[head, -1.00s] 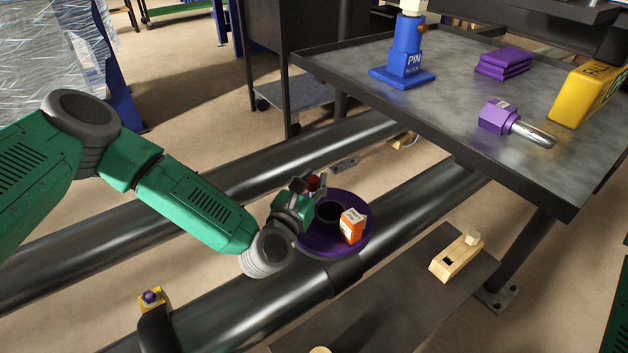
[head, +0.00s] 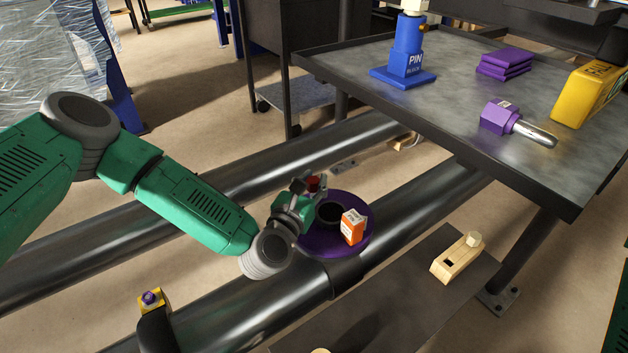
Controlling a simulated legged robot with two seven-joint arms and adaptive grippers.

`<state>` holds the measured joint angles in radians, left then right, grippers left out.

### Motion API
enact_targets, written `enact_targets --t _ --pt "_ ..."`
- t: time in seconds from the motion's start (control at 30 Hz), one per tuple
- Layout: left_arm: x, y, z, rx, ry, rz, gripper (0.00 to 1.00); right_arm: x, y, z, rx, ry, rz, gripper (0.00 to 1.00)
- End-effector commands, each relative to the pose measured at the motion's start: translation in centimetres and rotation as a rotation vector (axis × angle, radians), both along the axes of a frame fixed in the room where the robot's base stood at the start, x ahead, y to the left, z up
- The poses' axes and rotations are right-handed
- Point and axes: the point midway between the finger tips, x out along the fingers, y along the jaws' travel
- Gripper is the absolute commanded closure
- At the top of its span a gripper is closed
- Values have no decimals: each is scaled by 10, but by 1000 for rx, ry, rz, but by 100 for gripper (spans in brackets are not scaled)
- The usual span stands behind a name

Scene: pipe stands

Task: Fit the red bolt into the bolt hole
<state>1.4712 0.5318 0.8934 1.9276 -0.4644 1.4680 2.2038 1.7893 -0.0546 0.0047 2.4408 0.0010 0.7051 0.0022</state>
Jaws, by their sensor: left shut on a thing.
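My left gripper (head: 308,190) is over the left part of a purple round flange (head: 352,198) on the pipe. It is shut on the red bolt (head: 314,182), of which only a small red part shows between the fingers. The flange has a dark round opening in its middle. The bolt hole under the gripper is hidden by the gripper and wrist. I cannot tell whether the bolt's tip is in a hole. My right gripper is not in view.
An orange block (head: 353,227) stands on the flange's right side. A wooden block (head: 456,260) lies on a dark plate (head: 400,305).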

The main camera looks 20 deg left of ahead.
Motion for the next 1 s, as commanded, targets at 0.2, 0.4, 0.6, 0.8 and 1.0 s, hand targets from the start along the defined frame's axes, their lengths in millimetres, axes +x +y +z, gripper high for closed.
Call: enact_targets --t 0.2,0.4,0.6,0.8,1.0 --pt "0 0 -5 0 0 0 100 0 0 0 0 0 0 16" --pt "0 0 -9 0 0 0 100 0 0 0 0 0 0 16" --pt "0 0 -13 0 1 0 100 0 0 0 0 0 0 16" --pt "0 0 -10 0 4 0 100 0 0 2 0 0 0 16" --pt "0 0 -2 0 1 0 100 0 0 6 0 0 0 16"
